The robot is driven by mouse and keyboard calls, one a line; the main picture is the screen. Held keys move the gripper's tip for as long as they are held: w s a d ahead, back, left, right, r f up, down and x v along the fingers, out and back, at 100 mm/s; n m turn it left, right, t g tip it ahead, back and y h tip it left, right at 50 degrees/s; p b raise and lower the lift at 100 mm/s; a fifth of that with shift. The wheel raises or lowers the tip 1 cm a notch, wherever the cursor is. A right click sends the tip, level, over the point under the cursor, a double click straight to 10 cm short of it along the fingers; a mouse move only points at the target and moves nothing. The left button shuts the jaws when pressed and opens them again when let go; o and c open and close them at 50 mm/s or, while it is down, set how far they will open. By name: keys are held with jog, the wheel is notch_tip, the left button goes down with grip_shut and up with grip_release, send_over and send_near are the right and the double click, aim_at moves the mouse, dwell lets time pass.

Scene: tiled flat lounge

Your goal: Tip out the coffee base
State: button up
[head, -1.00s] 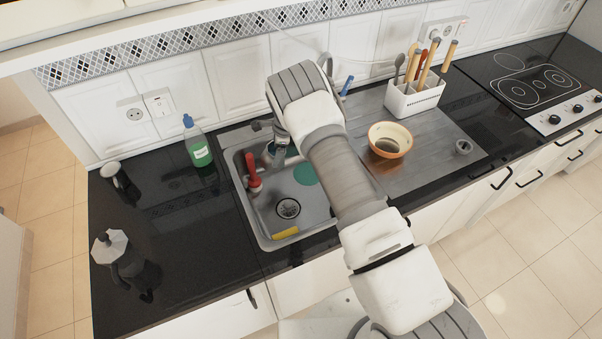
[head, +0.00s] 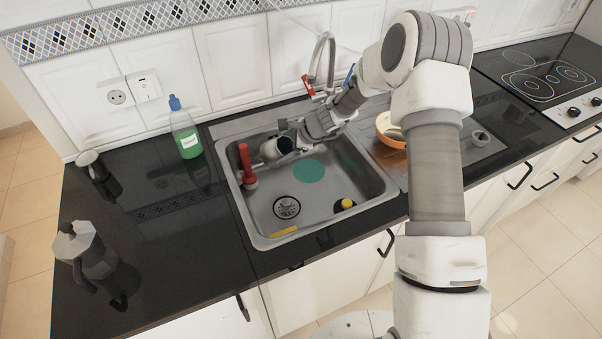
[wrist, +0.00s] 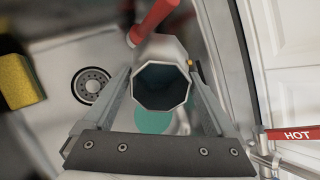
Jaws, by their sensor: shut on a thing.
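My gripper (head: 292,138) is shut on the coffee base (head: 270,151), a grey metal pot base, above the back left of the sink (head: 375,192). The base lies tipped on its side. In the wrist view, the base (wrist: 162,85) sits between both fingers of my gripper (wrist: 160,95). Its eight-sided dark opening faces the wrist camera. I cannot tell whether anything is inside it, and no pouring liquid shows.
The sink holds a red-handled plunger (head: 246,165), a drain (head: 287,207), a green disc (head: 308,171) and a yellow sponge (head: 283,231). The tap (head: 323,62) stands behind. A soap bottle (head: 185,130) and moka pot top (head: 85,250) stand left. An orange bowl (head: 388,131) is right.

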jog(key=shift+s+d+r+t+y+b, duration=0.1)
jog(key=shift+d+t+y+b, duration=0.25)
jog(key=shift+b, duration=1.9)
jog(key=shift+s+d+r+t+y+b, duration=0.1)
jog(key=shift+t+y+b, duration=0.3)
jog(key=shift+b, duration=1.8)
jog(key=shift+s+d+r+t+y+b, duration=0.15)
jog(key=shift+t+y+b, duration=0.55)
jog(key=shift+b, duration=2.15)
jog(key=shift+s+d+r+t+y+b, duration=0.2)
jog(key=shift+y+b, duration=0.75)
jog(key=shift+b, duration=1.85)
jog(key=shift+s+d+r+t+y+b, duration=0.15)
jog(key=shift+d+t+y+b, duration=0.25)
jog(key=shift+b, duration=1.15)
jog(key=shift+s+d+t+y+b, duration=0.2)
jog(key=shift+y+b, duration=0.3)
jog(key=shift+b, duration=1)
jog(key=shift+s+d+r+t+y+b, duration=0.15)
jog(key=shift+t+y+b, duration=0.5)
jog(key=shift+b, duration=1.55)
jog(key=shift+s+d+r+t+y, duration=0.1)
jog(key=shift+r+t+y, duration=0.1)
jog(key=shift+r+y, duration=0.3)
jog(key=shift+s+d+r+t+y, duration=0.1)
jog(key=shift+r+t+y, duration=0.15)
jog(key=shift+r, duration=0.3)
